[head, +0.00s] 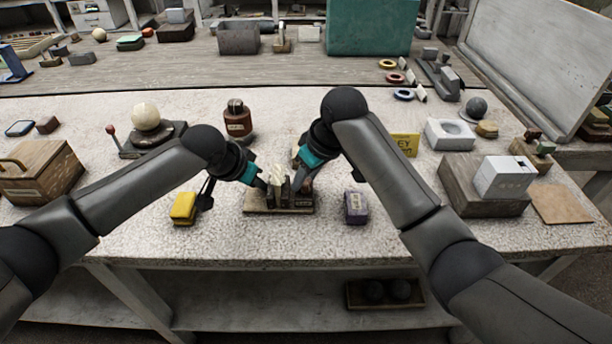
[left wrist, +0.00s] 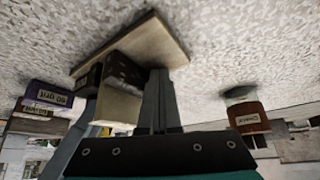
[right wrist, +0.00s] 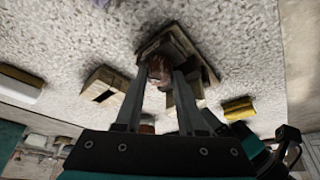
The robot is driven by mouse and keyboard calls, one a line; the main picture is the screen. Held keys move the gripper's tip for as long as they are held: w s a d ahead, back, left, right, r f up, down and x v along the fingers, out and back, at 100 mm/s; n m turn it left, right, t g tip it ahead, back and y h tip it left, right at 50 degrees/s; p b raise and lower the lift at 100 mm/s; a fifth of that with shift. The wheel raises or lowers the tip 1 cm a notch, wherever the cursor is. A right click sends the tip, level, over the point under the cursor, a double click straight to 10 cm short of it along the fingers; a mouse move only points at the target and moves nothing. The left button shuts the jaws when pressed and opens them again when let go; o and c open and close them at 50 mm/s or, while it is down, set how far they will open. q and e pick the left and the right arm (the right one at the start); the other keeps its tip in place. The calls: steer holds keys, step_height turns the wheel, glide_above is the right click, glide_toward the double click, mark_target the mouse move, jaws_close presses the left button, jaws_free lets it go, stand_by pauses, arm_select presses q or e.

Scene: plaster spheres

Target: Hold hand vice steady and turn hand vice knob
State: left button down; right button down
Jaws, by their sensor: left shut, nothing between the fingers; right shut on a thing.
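The hand vice stands on a flat wooden base (head: 262,211) near the table's front middle, with dark and cream blocks upright on it. The base also shows in the left wrist view (left wrist: 165,48). My left gripper (head: 264,187) is shut and empty at the left side of the vice; its fingers stand together close beside the blocks, and I cannot tell whether they touch. My right gripper (head: 299,184) reaches in from the right. In the right wrist view its fingers are shut on the reddish-brown knob (right wrist: 159,69). The knob is hidden in the head view.
A yellow block (head: 184,208) lies left of the vice and a purple box (head: 356,207) right of it. A brown bottle (head: 238,122) stands behind. A cream sphere (head: 145,117) on a stand is back left. The table's front strip is clear.

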steer(key=m+h, duration=0.1)
steer(key=m, duration=0.1)
steer(key=m+t, duration=0.1)
steer(key=m, duration=0.2)
steer(key=shift+s+a+h, duration=0.1)
steer(key=shift+a+h, duration=0.05)
steer(key=shift+h, duration=0.25)
stand_by(0.3)
steer(key=c, duration=0.5)
jaws_free()
